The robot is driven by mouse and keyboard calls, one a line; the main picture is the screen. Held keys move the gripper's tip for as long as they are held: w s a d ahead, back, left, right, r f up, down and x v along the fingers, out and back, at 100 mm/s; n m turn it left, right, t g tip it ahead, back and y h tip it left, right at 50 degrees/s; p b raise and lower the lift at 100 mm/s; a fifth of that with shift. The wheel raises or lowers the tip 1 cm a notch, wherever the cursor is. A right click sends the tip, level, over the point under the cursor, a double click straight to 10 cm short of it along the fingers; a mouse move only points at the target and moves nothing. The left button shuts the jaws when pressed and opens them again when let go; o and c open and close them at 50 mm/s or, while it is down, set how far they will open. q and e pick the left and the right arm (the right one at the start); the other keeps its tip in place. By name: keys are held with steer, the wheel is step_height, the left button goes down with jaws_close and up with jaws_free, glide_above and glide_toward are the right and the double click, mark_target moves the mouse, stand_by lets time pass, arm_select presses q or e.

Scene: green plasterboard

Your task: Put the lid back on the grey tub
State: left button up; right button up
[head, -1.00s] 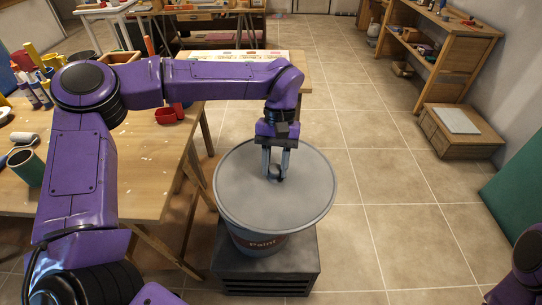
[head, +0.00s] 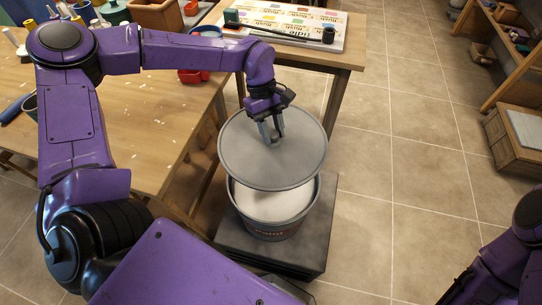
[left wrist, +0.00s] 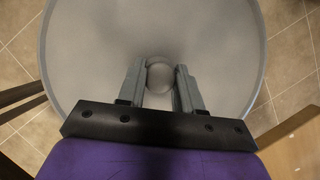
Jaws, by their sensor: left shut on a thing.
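The grey tub (head: 268,232) stands upright on a dark grey box (head: 312,240). Its front opening shows, with pale white contents inside; its back rim is hidden by the lid. The round grey lid (head: 250,165) is held above and behind the tub's opening, apart from its front rim. My left gripper (head: 272,136) is shut on the lid's round knob. In the left wrist view, the fingers (left wrist: 158,80) sit on either side of the knob and the lid (left wrist: 90,50) fills most of the picture. My right gripper is out of view.
A wooden table (head: 140,130) with paint splashes is on the left. Another table with a colour chart (head: 300,22) is behind the tub. Shelving and a wooden box (head: 515,140) stand at the right. Tiled floor (head: 400,200) is clear right of the tub.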

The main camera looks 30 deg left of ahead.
mark_target(269, 152)
arm_select(q)
steer(key=f+n+t, duration=0.1)
steer(key=f+n, duration=0.1)
steer(key=n, duration=0.1)
steer(key=s+d+f+n+t+b, duration=0.1)
steer(key=f+n, duration=0.1)
steer(key=n, duration=0.1)
steer(key=s+f+n+t, duration=0.1)
steer(key=f+n, duration=0.1)
steer(key=n, duration=0.1)
steer(key=shift+s+d+f+t, duration=0.2)
steer(key=shift+s+f+t, duration=0.05)
steer(key=shift+t, duration=0.05)
steer(key=shift+s+d+f+n+b, duration=0.3)
steer(key=shift+f+n+b, duration=0.05)
steer(key=shift+n, duration=0.35)
step_height(269, 152, down, 6)
steer(key=b, duration=0.6)
steer(key=shift+f, duration=0.15)
steer(key=shift+p, duration=0.6)
steer(key=shift+f+t, duration=0.1)
steer(key=shift+t, duration=0.2)
steer(key=shift+p, duration=0.4)
stand_by(0.5)
